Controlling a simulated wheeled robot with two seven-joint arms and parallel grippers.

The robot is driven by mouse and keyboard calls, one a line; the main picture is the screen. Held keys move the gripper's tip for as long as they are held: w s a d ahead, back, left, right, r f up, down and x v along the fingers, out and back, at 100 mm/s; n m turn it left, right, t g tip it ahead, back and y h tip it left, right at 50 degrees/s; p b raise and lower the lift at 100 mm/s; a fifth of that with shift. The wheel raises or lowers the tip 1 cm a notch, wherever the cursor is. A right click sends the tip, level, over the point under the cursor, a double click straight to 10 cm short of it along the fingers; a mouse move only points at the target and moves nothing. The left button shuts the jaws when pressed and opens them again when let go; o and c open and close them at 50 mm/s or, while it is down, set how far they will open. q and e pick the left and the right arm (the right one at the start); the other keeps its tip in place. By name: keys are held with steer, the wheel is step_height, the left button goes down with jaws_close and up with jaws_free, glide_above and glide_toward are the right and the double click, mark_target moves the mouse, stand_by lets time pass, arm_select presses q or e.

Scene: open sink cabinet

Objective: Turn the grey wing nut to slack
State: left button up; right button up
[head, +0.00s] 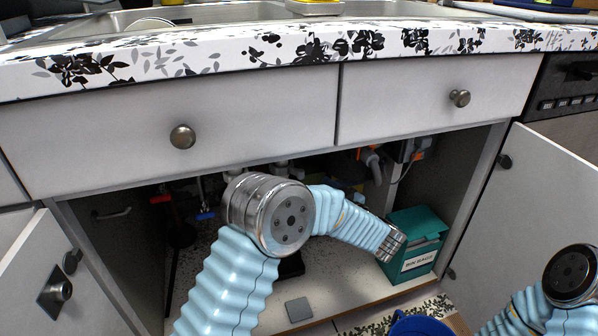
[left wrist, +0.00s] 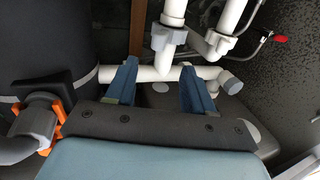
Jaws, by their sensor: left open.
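Grey nuts sit on white drain pipes in the left wrist view: a lugged grey nut (left wrist: 168,38) at the centre top and a second grey nut (left wrist: 216,46) to its right. I cannot tell for sure which one is the wing nut. My left gripper (left wrist: 158,70) is open, with its two blue fingers apart and a white horizontal pipe (left wrist: 174,73) showing behind the gap. The first nut shows above the gap, and no finger visibly grips it. In the head view my left arm covers much of the plumbing. My right gripper is out of view.
A green box (head: 412,243) stands on the cabinet floor at the right, close to my left arm. A grey square (head: 299,309) lies on the floor. Orange-and-grey fittings (left wrist: 45,125) and a red-tipped lever (left wrist: 280,39) flank the pipes. Both doors stand open.

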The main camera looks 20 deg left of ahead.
mark_target(302, 174)
arm_select(q)
steer(key=b+x, duration=0.1)
steer(key=x, duration=0.8)
steer(key=shift+w+a, duration=0.1)
steer(key=shift+a, duration=0.05)
